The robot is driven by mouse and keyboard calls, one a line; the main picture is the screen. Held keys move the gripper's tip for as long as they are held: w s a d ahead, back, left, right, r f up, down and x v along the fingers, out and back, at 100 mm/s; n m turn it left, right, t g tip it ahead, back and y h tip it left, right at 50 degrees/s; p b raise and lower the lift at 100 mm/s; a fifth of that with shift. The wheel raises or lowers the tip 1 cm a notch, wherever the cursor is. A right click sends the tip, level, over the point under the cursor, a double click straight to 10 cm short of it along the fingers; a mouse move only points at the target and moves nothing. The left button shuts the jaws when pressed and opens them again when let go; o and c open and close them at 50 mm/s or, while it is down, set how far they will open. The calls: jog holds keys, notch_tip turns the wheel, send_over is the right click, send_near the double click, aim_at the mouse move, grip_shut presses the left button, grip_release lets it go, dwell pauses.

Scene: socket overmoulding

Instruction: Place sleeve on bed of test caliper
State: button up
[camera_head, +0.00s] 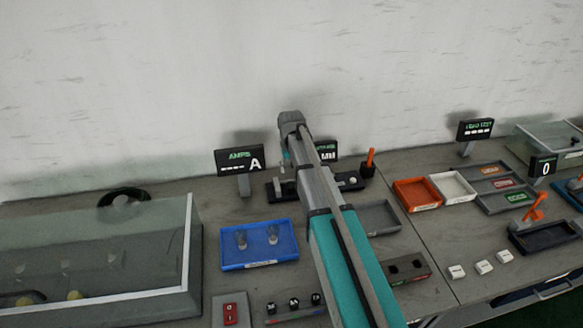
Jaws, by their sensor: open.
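My arm reaches from the bottom middle to the back of the bench, and its wrist end is above a black fixture. My gripper (285,160) is open under the wrist; only a small part shows beside the arm. The black fixture (346,186), which looks like the test caliper, lies along the back with an orange lever (370,160) at its right end. My arm hides its middle, so I cannot tell whether anything lies on its bed. Two small greyish clear pieces (241,239) stand in a blue tray (260,266); I cannot tell whether either is the sleeve.
An AMPS display (240,161) stands left of the fixture, and a second display (327,150) is partly behind my arm. A glass-sided box (189,250) fills the left. Orange (416,207) and white (459,197) trays lie right. The wall is close behind.

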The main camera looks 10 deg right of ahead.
jog(key=shift+r+p, duration=0.9)
jog(key=shift+r, duration=0.3)
jog(key=s, duration=2.4)
jog(key=shift+s+d, duration=0.15)
